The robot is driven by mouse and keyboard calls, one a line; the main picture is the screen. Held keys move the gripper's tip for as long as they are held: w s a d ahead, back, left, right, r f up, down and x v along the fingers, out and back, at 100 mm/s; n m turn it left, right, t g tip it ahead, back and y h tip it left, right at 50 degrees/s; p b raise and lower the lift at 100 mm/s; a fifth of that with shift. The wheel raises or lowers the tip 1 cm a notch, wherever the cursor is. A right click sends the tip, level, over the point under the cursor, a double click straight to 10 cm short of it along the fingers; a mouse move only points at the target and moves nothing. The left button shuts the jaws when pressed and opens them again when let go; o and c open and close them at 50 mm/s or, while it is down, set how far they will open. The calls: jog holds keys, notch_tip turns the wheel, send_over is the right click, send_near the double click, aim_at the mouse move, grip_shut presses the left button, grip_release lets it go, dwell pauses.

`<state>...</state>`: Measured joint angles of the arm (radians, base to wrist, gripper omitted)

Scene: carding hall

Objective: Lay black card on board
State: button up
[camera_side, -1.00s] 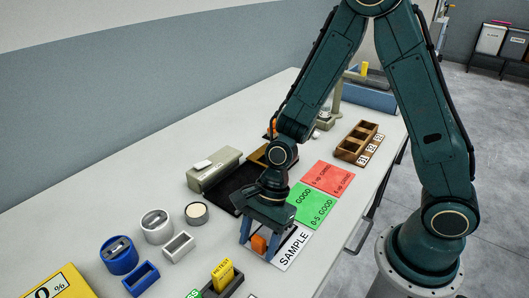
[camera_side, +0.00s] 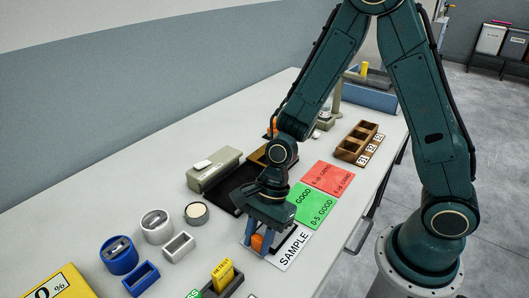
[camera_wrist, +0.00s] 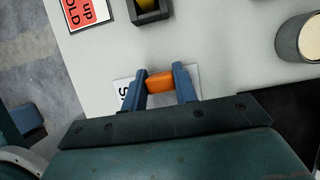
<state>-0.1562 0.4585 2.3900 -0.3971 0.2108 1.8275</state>
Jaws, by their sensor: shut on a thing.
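My gripper (camera_side: 257,242) is low over the white SAMPLE card (camera_side: 290,252), its blue fingers closed on an orange block (camera_side: 257,243). In the wrist view the orange block (camera_wrist: 160,82) sits between the two fingertips, with parts of the SAMPLE card (camera_wrist: 122,92) showing beside them. Whether the block still touches the card I cannot tell. A flat black panel (camera_side: 228,192) lies beside the grey box, partly behind my gripper; its dark edge shows at the right of the wrist view (camera_wrist: 295,105). I cannot tell whether it is the card or the board.
Green GOOD (camera_side: 315,208) and red (camera_side: 328,178) cards lie behind the SAMPLE card. A grey box (camera_side: 214,168), a round tin (camera_side: 196,213), blue (camera_side: 119,255) and white (camera_side: 156,226) sharpener-like pieces and a yellow-tagged holder (camera_side: 223,278) stand around. A wooden tray (camera_side: 350,150) is farther back.

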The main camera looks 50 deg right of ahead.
notch_tip(320, 180, up, 20)
jog(key=shift+f, duration=0.15)
dwell(0.6)
jog(key=shift+w, duration=0.15)
dwell(0.4)
jog(key=r, duration=0.1)
send_over(223, 201)
jog(key=d, duration=0.2)
jog(key=shift+a, duration=0.15)
notch_tip(223, 201, down, 20)
jog(key=shift+r, duration=0.1)
dwell(1.2)
jog(key=shift+f, duration=0.2)
